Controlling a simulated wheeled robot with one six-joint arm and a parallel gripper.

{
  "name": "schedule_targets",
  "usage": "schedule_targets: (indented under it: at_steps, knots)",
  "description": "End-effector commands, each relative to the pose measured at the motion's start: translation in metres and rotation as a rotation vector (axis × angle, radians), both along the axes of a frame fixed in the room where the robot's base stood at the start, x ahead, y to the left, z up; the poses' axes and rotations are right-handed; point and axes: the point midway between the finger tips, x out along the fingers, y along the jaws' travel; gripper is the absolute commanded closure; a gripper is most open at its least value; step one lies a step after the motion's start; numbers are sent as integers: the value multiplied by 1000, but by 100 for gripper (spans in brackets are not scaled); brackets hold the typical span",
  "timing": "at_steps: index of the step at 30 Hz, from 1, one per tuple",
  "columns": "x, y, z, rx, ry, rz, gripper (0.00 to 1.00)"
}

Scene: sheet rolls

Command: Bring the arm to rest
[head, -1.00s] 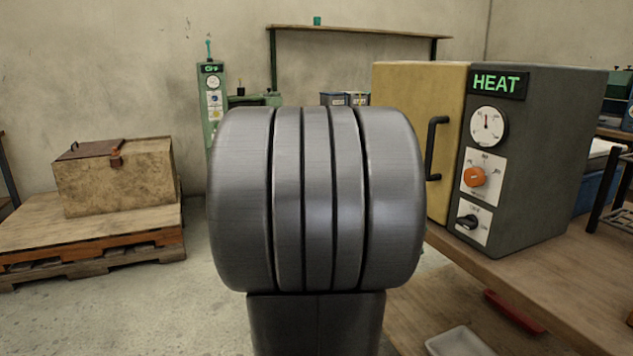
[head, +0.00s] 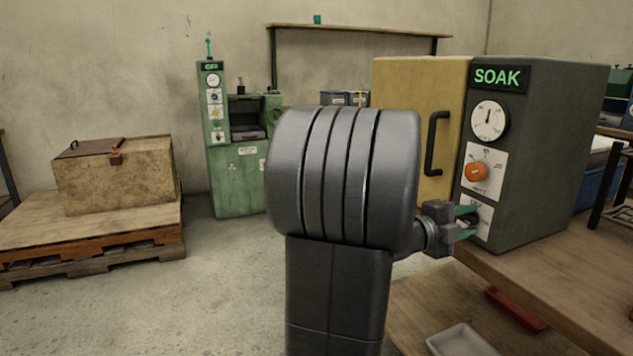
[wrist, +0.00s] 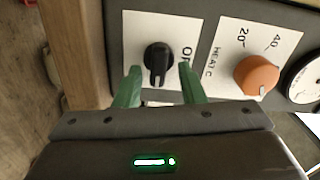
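My gripper (head: 467,222) is at the lower front of the dark oven's control panel, by its lowest knob. In the wrist view my gripper (wrist: 158,83) has its two green fingers spread apart, with a black knob (wrist: 158,58) beyond and between them. Nothing is held between the fingers, and I cannot tell whether they touch the knob. The oven (head: 545,150) shows SOAK in green on its display (head: 498,77). The orange knob (wrist: 257,74) sits beside the black one; it also shows in the head view (head: 477,172). My arm hides part of the bench.
The oven's yellow door (head: 408,90) with a black handle (head: 437,142) is beside my arm. The wooden bench (head: 570,270) carries the oven. A white tray (head: 462,340) and a red item (head: 516,308) lie lower. A green machine (head: 232,190) and a pallet (head: 110,240) stand farther left.

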Motion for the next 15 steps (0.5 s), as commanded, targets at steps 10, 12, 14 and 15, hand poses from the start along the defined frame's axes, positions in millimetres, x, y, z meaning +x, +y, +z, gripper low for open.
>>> schedule_targets:
  at_steps: [10, 12, 14, 15]
  knots:
    - [1, 1, 7, -142, 348, 0, 64]
    - [2, 1, 8, -171, 416, -1, 64]
    - [2, 2, 8, -196, 474, -1, 64]
    - [3, 2, 9, -210, 510, 0, 64]
